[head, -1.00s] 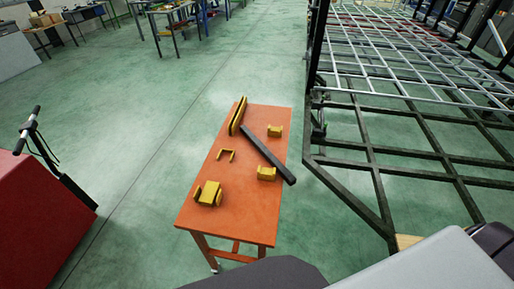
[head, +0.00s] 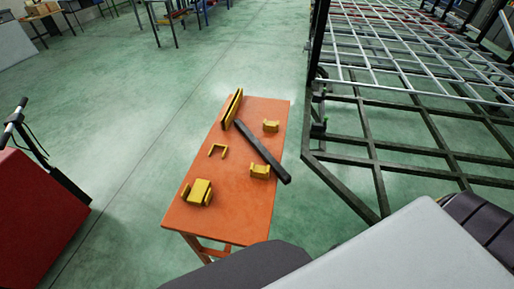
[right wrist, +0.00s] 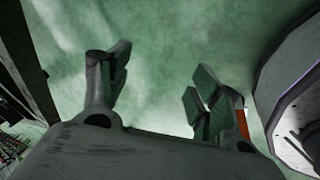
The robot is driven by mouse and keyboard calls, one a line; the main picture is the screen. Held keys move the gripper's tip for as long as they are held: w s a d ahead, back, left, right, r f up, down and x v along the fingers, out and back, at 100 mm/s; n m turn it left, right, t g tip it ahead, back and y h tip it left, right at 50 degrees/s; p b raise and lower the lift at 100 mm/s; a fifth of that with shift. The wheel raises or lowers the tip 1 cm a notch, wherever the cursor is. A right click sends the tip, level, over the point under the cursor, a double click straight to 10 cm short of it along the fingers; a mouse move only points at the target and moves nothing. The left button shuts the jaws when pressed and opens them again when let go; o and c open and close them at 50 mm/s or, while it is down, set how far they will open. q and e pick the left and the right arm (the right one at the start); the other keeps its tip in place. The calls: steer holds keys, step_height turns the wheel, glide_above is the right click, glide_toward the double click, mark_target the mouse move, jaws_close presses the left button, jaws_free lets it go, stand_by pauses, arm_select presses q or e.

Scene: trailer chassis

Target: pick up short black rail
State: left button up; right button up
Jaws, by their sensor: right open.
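The short black rail (head: 262,152) lies diagonally on the orange table (head: 232,205) in the head view. Its near end reaches the table's right edge, and its far end lies close to a long yellow-and-black piece (head: 231,109). My right gripper (right wrist: 160,85) is open and empty in the right wrist view, with green floor beyond its fingers. The rail cannot be made out in that view. Neither gripper shows in the head view. No gripper touches the rail.
Yellow brackets (head: 260,171) and a larger yellow block (head: 198,192) share the tabletop. A dark trailer frame (head: 375,165) stands close on the right. A red cabinet (head: 35,215) is at the left. Green floor (head: 130,130) is free left of the table.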

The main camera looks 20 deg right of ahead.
steer(key=w+d+r+t+b, duration=0.1)
steer(key=w+d+r, duration=0.4)
steer(key=w+d, duration=0.35)
steer(key=w+d+r+n+t+b, duration=0.1)
steer(key=w+d+r+t, duration=0.15)
steer(key=w+r, duration=0.75)
steer(key=w+d+r+n+t+b, duration=0.1)
steer(key=w+d+r+t+b, duration=0.15)
steer(key=w+r, duration=0.75)
steer(key=w+a+r+t+y, duration=0.2)
steer(key=w+a+r+y, duration=0.1)
steer(key=w+a+r, duration=0.85)
steer(key=a+r+m+y, duration=0.2)
steer(key=a+r, duration=0.3)
steer(key=a, duration=0.2)
steer(key=s+a+r+m+y, duration=0.1)
steer(key=a+r+y, duration=0.2)
steer(key=a+r, duration=0.2)
steer(key=a, duration=0.3)
steer(key=shift+s+r+m+b, duration=0.2)
steer(key=shift+s+m+b, duration=0.1)
steer(key=shift+m, duration=0.1)
steer(key=shift+w+f, duration=0.2)
steer(key=shift+w, duration=0.1)
